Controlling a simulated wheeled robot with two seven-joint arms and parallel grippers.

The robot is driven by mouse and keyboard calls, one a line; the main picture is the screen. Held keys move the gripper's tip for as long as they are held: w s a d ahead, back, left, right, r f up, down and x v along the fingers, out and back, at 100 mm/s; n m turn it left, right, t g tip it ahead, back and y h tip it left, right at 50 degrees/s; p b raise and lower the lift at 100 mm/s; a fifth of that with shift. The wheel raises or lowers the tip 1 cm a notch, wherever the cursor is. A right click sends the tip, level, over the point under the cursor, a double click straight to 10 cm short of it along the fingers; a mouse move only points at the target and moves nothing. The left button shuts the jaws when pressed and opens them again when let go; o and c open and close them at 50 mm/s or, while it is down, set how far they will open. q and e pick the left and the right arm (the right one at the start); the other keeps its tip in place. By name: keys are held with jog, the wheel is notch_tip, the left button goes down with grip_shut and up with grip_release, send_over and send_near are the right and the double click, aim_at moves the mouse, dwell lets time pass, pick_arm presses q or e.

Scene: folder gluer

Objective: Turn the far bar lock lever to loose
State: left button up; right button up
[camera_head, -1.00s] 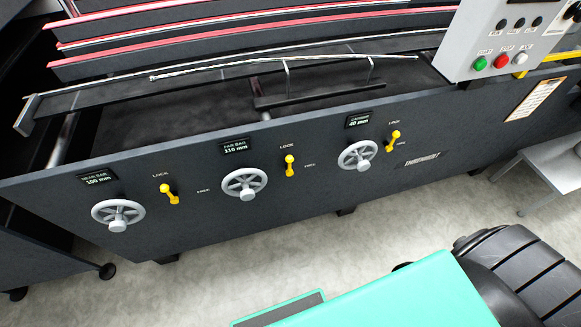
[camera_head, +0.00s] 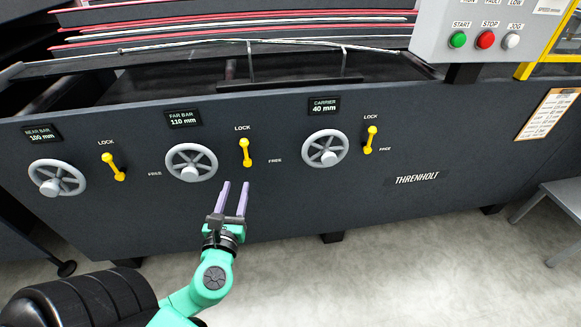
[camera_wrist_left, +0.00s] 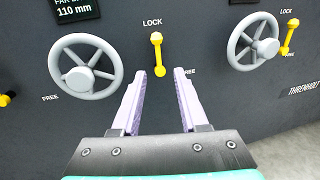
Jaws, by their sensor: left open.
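The far bar lock lever (camera_head: 246,152) is yellow and stands nearly upright on the dark panel, its knob end under the LOCK label and the FREE label to its lower right. It also shows in the left wrist view (camera_wrist_left: 157,54), ahead of the fingers. The grey far bar handwheel (camera_head: 191,162) is to its left, under a display reading 110 mm (camera_head: 184,119). My left gripper (camera_head: 234,186) is open and empty, with purple fingers just below the lever and apart from it. In the left wrist view the fingers (camera_wrist_left: 159,73) frame the lever's lower end. My right gripper is not in view.
The near bar lever (camera_head: 113,166) and handwheel (camera_head: 57,178) are to the left. The carrier handwheel (camera_head: 325,148) and lever (camera_head: 370,138) are to the right. A control box (camera_head: 487,30) with buttons overhangs at upper right. The floor in front is clear.

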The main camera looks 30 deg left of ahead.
aim_at(245, 149)
pick_arm(q)
jog(key=x, duration=1.4)
jog(key=shift+w+a, duration=0.2)
jog(key=shift+a, duration=0.2)
grip_shut()
dwell(0.4)
